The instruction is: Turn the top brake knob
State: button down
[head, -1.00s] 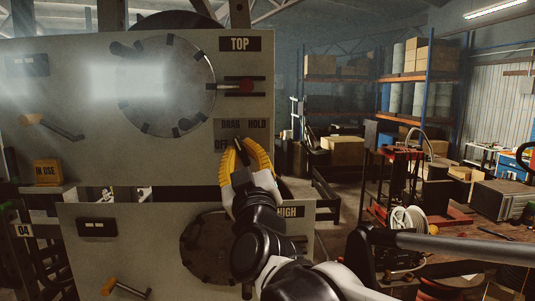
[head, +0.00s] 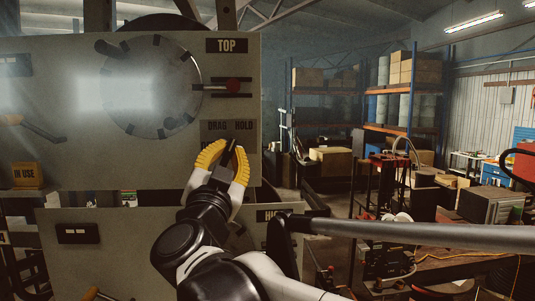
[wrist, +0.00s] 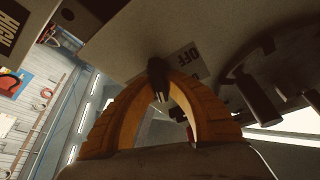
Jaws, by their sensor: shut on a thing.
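The grey upper panel (head: 70,120) carries the TOP sign (head: 227,45). Below it is a dial label (head: 229,128) reading DRAG and HOLD. My gripper (head: 228,156), with yellow ribbed fingers, is at the panel just under this label. It is shut on the dark top brake knob (head: 231,150), with one finger on each side. In the wrist view the dark knob (wrist: 158,75) stands between the fingertips (wrist: 160,84), and the label OFF (wrist: 193,57) shows beside it. My gripper hides part of the knob and the lower label.
A round plate (head: 150,95) and a red-knobbed slider (head: 233,87) sit above on the same panel. A lower panel (head: 110,250) with a partly covered HIGH sign (head: 266,215) is below. Shelves (head: 408,100) and a cluttered bench lie to the right.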

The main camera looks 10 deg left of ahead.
jog(key=shift+m+h, duration=0.4)
jog(key=shift+m, duration=0.5)
jog(key=c, duration=1.4)
grip_release()
jog(key=shift+c, duration=0.2)
jog(key=v, duration=1.2)
